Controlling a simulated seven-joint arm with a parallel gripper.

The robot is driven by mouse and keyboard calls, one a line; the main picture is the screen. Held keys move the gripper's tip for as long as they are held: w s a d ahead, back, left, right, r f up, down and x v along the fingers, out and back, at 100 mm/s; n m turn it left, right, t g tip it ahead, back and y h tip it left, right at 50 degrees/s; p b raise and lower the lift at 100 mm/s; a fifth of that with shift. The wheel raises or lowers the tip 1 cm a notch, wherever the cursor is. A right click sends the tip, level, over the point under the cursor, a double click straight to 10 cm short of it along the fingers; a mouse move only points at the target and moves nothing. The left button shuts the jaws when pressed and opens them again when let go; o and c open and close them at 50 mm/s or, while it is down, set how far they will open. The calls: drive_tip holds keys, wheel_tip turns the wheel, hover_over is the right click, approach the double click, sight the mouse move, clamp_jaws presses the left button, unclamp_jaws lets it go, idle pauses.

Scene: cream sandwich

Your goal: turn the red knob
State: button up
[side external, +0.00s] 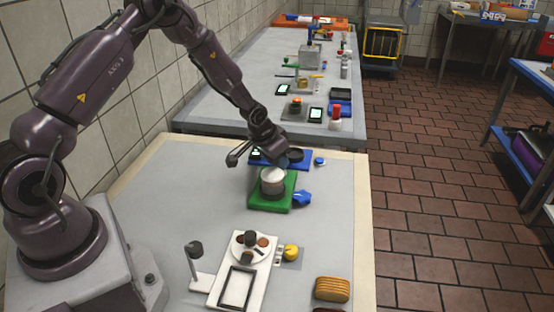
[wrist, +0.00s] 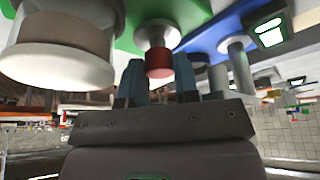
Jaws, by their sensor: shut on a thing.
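The red knob (wrist: 159,68) sits on a short pale metal stem in the wrist view. My gripper (wrist: 160,82) has one dark blue-grey finger on each side of the knob and is shut on it. In the side external view my gripper (side external: 280,161) is low over the green board, just behind the white-topped pot; the knob is hidden there. The green board (side external: 258,205) lies on the near table, and part of it shows at the top of the wrist view (wrist: 128,38).
A white-topped pot (side external: 272,183) stands on the green board, close to my gripper. A blue board (side external: 295,165) adjoins behind, and a blue object (side external: 302,198) lies right. A white board (side external: 215,290) with a plate is nearer. The table's left part (side external: 170,200) is clear.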

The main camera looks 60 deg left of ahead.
idle(0.5)
drive_tip(key=o, duration=0.6)
drive_tip(key=shift+o, duration=0.2)
